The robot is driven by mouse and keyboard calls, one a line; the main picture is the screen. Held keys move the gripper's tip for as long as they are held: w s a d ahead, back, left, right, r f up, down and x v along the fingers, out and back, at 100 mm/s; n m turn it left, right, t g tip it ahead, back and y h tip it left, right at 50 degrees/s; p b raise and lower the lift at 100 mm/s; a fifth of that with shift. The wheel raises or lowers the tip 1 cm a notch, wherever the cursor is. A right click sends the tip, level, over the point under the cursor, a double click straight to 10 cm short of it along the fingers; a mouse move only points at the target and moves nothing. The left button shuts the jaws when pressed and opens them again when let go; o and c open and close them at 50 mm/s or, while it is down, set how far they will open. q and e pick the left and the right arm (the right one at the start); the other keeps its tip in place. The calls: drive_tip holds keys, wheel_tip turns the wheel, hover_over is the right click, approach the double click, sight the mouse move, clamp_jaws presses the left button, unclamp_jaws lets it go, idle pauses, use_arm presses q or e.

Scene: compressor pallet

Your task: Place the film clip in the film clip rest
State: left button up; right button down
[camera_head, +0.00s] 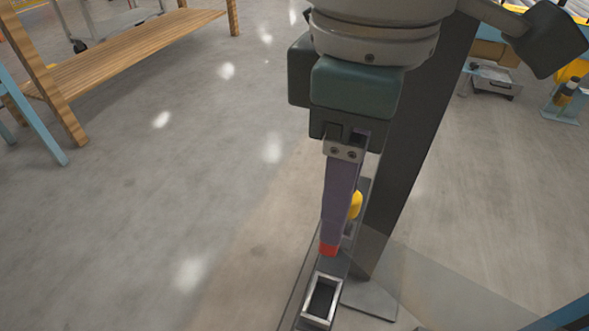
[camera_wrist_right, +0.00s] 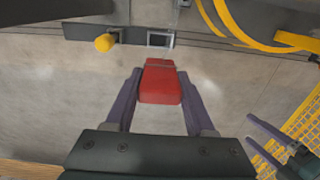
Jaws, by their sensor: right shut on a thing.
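The film clip is a red block (camera_wrist_right: 160,82) between the two purple fingers of my right gripper (camera_wrist_right: 159,90) in the right wrist view. The gripper is shut on it. In the head view my right gripper (camera_head: 333,240) points down, and only a red end of the clip (camera_head: 329,249) shows at the fingertips. The film clip rest appears to be the open rectangular metal frame (camera_head: 307,314), below the clip in the head picture. It also shows in the right wrist view (camera_wrist_right: 149,40), beyond the clip and apart from it. My left gripper (camera_wrist_right: 250,138) shows at the lower right there, its fingers apart and empty.
A yellow knob (camera_head: 355,205) sits beside the right fingers, on the same dark strip. A dark upright post (camera_head: 420,130) stands close to the right. Yellow hoses (camera_wrist_right: 230,25) run near the rest. A wooden bench (camera_head: 130,45) stands at far left; open floor lies between.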

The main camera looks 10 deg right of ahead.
wheel_tip(320, 180, down, 18)
drive_tip(key=b, duration=0.9)
drive_tip(key=shift+s, duration=0.1)
drive_tip(key=shift+f, duration=0.1)
drive_tip(key=shift+c, duration=1.3)
unclamp_jaws()
drive_tip(key=shift+d, duration=0.1)
wheel_tip(320, 180, up, 12)
drive_tip(key=p, duration=0.6)
drive_tip(key=shift+p, duration=0.4)
